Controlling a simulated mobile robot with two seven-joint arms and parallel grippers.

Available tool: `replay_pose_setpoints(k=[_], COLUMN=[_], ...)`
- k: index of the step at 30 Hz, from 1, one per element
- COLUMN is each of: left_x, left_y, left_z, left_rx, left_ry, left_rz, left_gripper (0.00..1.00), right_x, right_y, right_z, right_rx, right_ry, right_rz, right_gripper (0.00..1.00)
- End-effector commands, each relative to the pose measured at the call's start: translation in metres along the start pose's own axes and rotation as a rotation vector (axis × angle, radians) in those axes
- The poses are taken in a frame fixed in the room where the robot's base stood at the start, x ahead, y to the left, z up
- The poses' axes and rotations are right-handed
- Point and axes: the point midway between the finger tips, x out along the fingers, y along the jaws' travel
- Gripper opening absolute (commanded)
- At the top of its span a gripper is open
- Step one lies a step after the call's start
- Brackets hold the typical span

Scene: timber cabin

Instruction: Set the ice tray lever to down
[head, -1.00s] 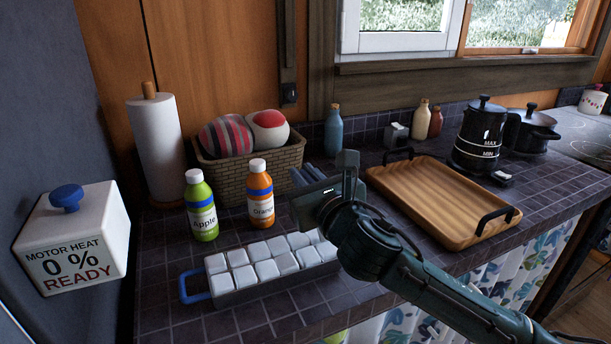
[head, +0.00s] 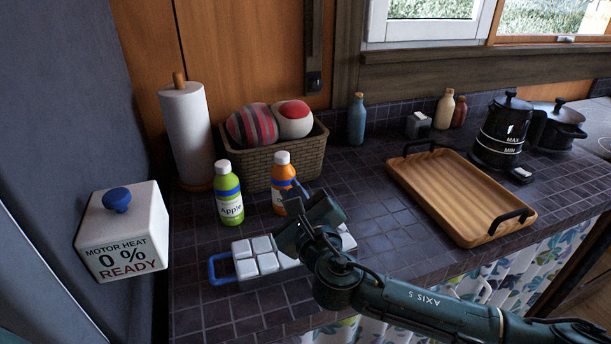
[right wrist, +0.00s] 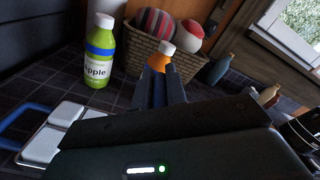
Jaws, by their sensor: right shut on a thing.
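The ice tray (head: 290,263), grey with white cubes, lies on the counter with a blue loop handle (head: 219,270) on its left end. The handle also shows in the right wrist view (right wrist: 22,122). My right gripper (head: 298,195) is behind the tray at the orange bottle (head: 280,200) and is shut on it. In the right wrist view the upright orange bottle (right wrist: 158,62) shows between and beyond the fingers (right wrist: 160,85). My gripper and forearm hide part of the bottle and the tray's right part. My left gripper is not in view.
A green apple bottle (head: 229,195) stands just left of the orange one. Behind are a wicker basket (head: 270,172) and a paper towel roll (head: 187,135). A wooden tray (head: 465,195) lies right. A white box (head: 125,230) reading "MOTOR HEAT 0 % READY" is at left.

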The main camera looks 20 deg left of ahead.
Motion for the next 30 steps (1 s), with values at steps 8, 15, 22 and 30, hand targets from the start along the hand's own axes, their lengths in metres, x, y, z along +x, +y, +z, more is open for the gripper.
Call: replay_pose_setpoints(k=[8,15,22,30], left_x=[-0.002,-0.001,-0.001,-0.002], left_y=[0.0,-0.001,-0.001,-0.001], left_z=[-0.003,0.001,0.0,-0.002], left_rx=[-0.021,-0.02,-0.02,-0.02], left_ry=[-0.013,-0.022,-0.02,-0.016], left_rz=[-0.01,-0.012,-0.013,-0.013], left_gripper=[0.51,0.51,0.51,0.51], right_x=[0.0,0.0,0.0,0.0], right_y=[0.014,0.017,0.017,0.016], right_z=[-0.001,-0.002,-0.002,-0.002], right_rx=[-0.092,-0.109,-0.108,-0.107], right_ry=[0.0,-0.001,-0.001,0.0], right_rz=[0.002,0.001,0.002,0.001], right_gripper=[0.0,0.0,0.0,0.34])
